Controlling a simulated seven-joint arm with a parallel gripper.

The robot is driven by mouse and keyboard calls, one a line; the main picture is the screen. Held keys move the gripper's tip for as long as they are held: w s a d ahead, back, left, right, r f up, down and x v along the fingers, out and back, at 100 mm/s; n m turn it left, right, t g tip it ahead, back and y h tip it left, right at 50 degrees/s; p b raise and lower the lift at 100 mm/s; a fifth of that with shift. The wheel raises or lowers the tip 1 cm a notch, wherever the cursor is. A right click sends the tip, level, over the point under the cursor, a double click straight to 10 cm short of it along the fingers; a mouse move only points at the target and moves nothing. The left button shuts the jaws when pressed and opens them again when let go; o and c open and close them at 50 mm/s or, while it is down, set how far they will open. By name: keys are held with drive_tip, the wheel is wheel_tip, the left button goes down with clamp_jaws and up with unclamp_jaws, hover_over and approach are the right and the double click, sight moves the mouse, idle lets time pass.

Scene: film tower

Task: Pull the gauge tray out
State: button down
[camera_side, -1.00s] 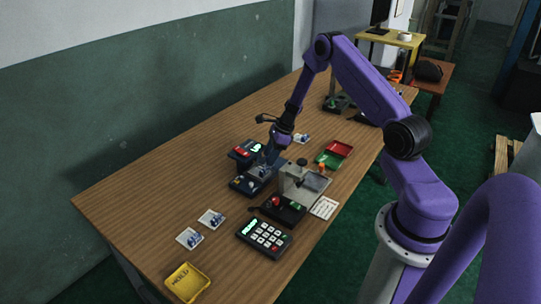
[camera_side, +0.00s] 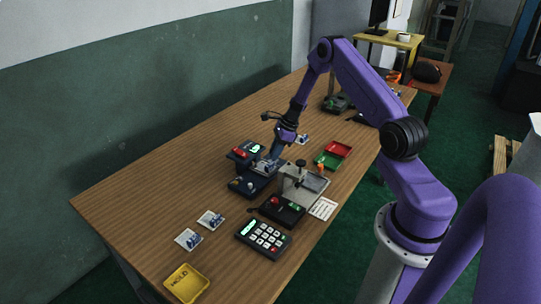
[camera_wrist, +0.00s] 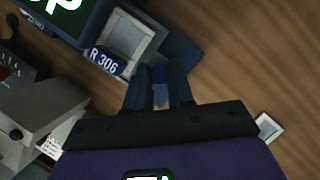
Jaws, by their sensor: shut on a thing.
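The gauge (camera_side: 240,154) is a dark blue unit with a red part and a lit green display, near the middle of the table. Its tray (camera_side: 264,167) shows as a small grey piece at the gauge's right side. In the wrist view the tray (camera_wrist: 147,48) has a pale square frame around a light grey piece, beside a label reading R 306. My gripper (camera_wrist: 159,88) is shut on a small blue handle (camera_wrist: 159,74) at the tray's near edge. In the side view my gripper (camera_side: 272,157) reaches down to the tray, and its fingertips are hard to make out.
A grey fixture (camera_side: 303,186) with a black knob stands close on the right. In front are a control box (camera_side: 281,210) and a keypad (camera_side: 263,238). Red and green bins (camera_side: 333,155) lie at right, a yellow HOLD tray (camera_side: 186,283) at front left.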

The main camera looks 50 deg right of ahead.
drive_tip(key=shift+d, duration=2.15)
drive_tip(key=c, duration=1)
unclamp_jaws()
drive_tip(key=shift+d, duration=0.1)
drive_tip(key=shift+r, duration=0.1)
drive_tip(key=v, duration=1.7)
drive_tip(key=shift+s+r, duration=0.1)
drive_tip(key=shift+r, duration=0.05)
